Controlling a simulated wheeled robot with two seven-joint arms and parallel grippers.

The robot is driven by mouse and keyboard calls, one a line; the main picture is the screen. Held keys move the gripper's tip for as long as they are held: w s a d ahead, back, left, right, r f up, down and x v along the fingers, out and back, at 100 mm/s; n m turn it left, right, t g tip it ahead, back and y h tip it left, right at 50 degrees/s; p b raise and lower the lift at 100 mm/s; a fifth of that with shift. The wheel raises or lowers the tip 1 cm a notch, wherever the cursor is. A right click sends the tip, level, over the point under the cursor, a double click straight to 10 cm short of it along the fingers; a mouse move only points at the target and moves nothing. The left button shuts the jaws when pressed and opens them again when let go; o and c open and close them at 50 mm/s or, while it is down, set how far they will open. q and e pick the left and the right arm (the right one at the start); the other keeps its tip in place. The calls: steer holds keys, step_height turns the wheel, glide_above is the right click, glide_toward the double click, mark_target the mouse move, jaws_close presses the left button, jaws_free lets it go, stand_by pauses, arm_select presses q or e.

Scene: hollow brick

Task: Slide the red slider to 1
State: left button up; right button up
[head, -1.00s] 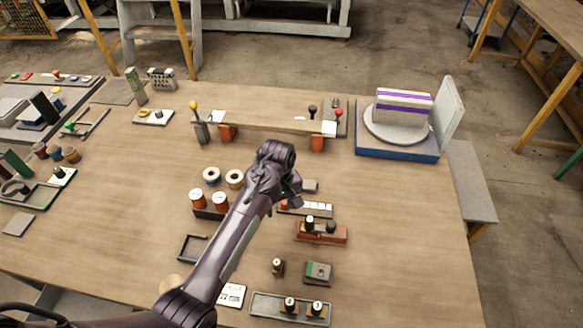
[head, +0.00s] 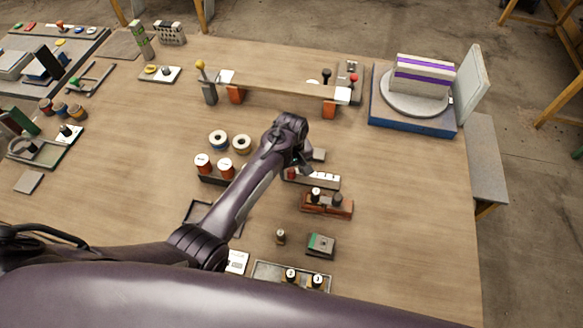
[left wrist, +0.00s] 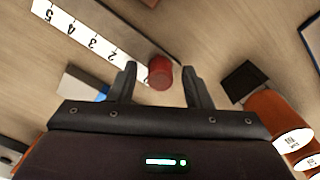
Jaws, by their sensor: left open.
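The red slider (left wrist: 160,72) is a round red knob. In the left wrist view it stands between the two fingers of my left gripper (left wrist: 160,85), which are open and apart around it. A white scale strip (left wrist: 82,36) with black numbers 5 to 2 readable runs beside it; the slider is near the low-number end. The exact mark beside it is partly hidden by a finger. In the head view the scale (head: 325,180) lies just below my left gripper (head: 303,164), and the slider shows as a small red bit (head: 291,173) at the left end.
An orange-red spool (left wrist: 278,122) is to the right in the wrist view. In the head view, spools (head: 203,163) stand left of my forearm, and a brown block with knobs (head: 326,205) lies just in front of the scale. A turntable (head: 414,96) is at the back right. Table to the right is clear.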

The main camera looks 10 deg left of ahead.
mark_target(300, 178)
arm_select(q)
jaws_close()
stand_by(0.3)
steer(key=shift+d, duration=0.15)
steer(key=shift+d, duration=1.15)
jaws_free()
step_height(300, 178, up, 8)
steer(key=shift+b, duration=0.4)
steer(key=shift+f, duration=0.15)
